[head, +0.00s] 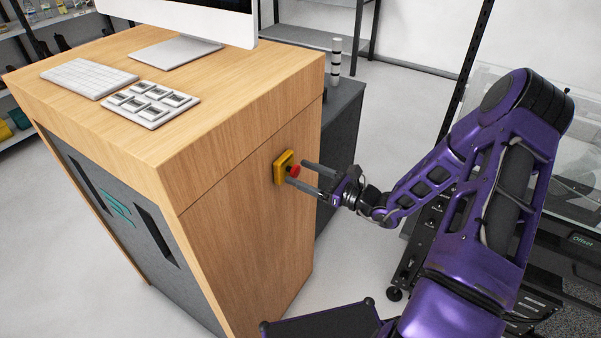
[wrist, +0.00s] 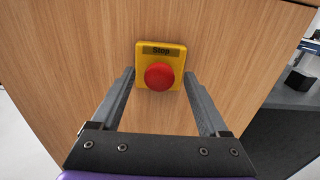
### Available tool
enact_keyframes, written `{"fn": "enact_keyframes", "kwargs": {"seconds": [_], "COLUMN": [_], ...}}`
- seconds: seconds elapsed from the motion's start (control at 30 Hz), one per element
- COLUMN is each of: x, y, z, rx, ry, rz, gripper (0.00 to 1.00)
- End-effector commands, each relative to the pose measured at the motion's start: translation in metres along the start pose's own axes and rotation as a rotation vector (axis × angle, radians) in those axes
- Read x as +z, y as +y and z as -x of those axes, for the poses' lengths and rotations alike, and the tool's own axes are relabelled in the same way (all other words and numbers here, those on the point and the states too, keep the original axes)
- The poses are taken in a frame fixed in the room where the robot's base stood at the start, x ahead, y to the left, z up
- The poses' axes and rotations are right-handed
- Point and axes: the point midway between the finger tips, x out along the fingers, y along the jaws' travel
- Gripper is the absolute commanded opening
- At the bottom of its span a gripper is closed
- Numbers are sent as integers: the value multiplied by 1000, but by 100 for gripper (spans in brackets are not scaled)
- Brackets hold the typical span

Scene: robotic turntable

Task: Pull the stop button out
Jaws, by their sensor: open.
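The stop button is a red round knob (wrist: 159,76) on a yellow plate (wrist: 173,51) labelled "Stop", fixed to the wooden side of the desk. In the head view the red knob (head: 294,170) and the yellow plate (head: 280,166) show on the desk's right side panel. My gripper (head: 302,174) is open and points at the panel. In the wrist view my gripper (wrist: 159,79) has one finger on each side of the red knob. I see a gap between the fingers and the knob. Whether the fingertips touch the plate or panel I cannot tell.
The wooden desk (head: 240,120) carries a keyboard (head: 88,78), a button panel (head: 150,103) and a monitor (head: 176,52). A dark grey cabinet (head: 340,130) stands behind its right side. A machine with a dark frame is at the right. Pale floor is open below my arm.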

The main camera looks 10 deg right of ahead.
Motion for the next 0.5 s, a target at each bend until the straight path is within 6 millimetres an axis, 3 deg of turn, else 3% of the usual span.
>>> {"fn": "enact_keyframes", "kwargs": {"seconds": [0.4,0.5], "x": [0,0], "y": [1,0], "z": [-10,-9], "rx": [1,1], "ry": [0,0], "rz": [0,0], "gripper": [78,60]}}
